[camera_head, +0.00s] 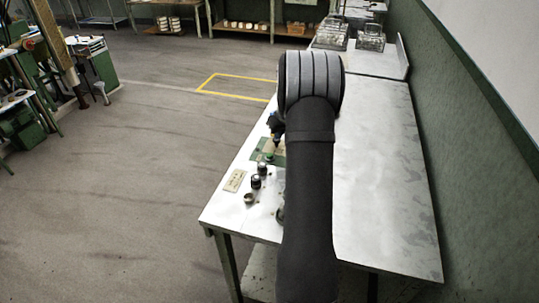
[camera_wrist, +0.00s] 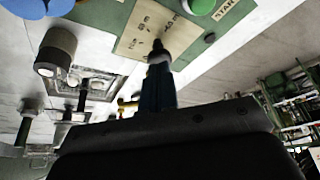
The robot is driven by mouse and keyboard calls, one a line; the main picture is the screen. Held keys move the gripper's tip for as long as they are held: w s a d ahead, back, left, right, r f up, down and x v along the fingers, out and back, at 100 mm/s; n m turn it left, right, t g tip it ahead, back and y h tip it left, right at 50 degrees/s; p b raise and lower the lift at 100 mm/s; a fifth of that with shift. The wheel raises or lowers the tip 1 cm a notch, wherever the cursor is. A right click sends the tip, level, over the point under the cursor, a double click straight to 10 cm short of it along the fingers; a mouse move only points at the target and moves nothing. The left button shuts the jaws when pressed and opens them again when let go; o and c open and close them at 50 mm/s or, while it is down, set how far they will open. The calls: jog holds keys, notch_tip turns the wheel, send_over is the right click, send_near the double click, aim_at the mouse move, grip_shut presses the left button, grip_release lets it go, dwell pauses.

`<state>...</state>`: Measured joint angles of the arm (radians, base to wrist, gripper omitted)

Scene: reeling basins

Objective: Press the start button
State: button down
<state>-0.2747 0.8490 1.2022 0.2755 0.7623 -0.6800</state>
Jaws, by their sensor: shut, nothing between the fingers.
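In the wrist view a tan plate lettered START (camera_wrist: 232,12) lies on the green panel at the top edge. A rounded green button (camera_wrist: 200,5) is beside it, cut off by the frame edge. My gripper (camera_wrist: 157,45) is shut and empty, its dark tips in front of a tan dial plate (camera_wrist: 135,27) on that panel, left of and below the green button in the picture. I cannot tell whether the tips touch the panel. In the head view my gripper (camera_head: 276,145) is over the green panel (camera_head: 262,152) on the table's left side; my arm hides part of it.
Black knobs (camera_head: 256,181) and a tan label plate (camera_head: 235,180) sit on the table's (camera_head: 380,170) left side, nearer the camera. Wire baskets (camera_head: 370,38) stand at the far end. A green wall (camera_head: 470,150) runs along the right. The tabletop's right side is clear.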

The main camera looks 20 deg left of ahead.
aim_at(267, 157)
jog(key=shift+s, duration=0.1)
jog(key=shift+s+a+n+h, duration=0.15)
jog(key=shift+s+n+h, duration=0.25)
jog(key=shift+s+n, duration=0.2)
jog(key=s+n+h, duration=0.1)
jog(key=s+r+n+h, duration=0.1)
jog(key=n, duration=0.1)
jog(key=s+n+t+h, duration=0.1)
jog(key=s+n, duration=0.1)
jog(key=shift+r+h, duration=0.3)
notch_tip(267, 157, up, 6)
jog(key=s+a+n+t+h, duration=0.2)
jog(key=n+t, duration=0.2)
jog(key=n, duration=0.3)
jog(key=shift+h, duration=0.3)
jog(key=shift+f, duration=4.45)
jog(key=shift+f, duration=0.1)
jog(key=shift+f, duration=0.35)
